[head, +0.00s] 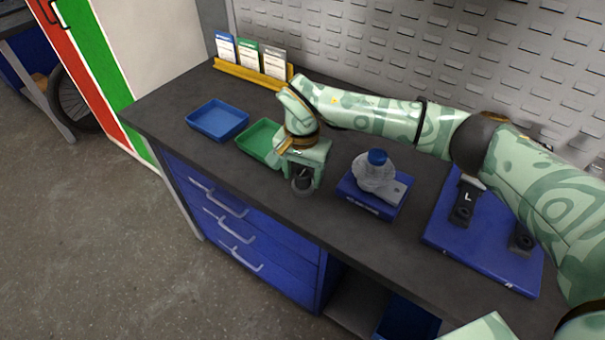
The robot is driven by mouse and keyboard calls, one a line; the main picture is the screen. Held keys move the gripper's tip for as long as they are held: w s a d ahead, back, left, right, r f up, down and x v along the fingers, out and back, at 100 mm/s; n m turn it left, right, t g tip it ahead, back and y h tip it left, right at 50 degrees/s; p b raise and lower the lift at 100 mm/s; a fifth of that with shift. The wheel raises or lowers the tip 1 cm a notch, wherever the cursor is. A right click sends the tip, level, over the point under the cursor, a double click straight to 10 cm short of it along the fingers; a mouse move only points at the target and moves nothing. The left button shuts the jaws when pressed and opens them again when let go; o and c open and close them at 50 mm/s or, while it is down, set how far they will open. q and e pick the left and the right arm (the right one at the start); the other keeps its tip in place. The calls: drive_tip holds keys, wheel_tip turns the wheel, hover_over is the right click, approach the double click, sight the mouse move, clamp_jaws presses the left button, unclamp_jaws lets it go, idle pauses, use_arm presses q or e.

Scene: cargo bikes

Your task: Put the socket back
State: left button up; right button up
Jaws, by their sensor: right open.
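A small dark round piece (302,182), which looks like the socket, stands on the dark grey bench top near its front edge, with a greyish ring at its foot. My right gripper (305,178) points down over it, with its fingers apart on either side. I cannot tell whether the fingers touch it. The gripper body hides part of the piece and the right part of the green tray (257,140). My left gripper is not in view.
A blue tray (218,121) lies left of the green one. A blue block (371,203) bears a grey, blue-capped object (375,172). A blue mat (480,238) with black parts (463,208) lies to the right. A yellow card holder (250,76) and perforated wall (400,45) stand behind.

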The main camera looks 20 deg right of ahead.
sight(303, 173)
wheel_tip(303, 173, up, 11)
drive_tip(key=p, duration=0.2)
drive_tip(key=shift+r, duration=0.15)
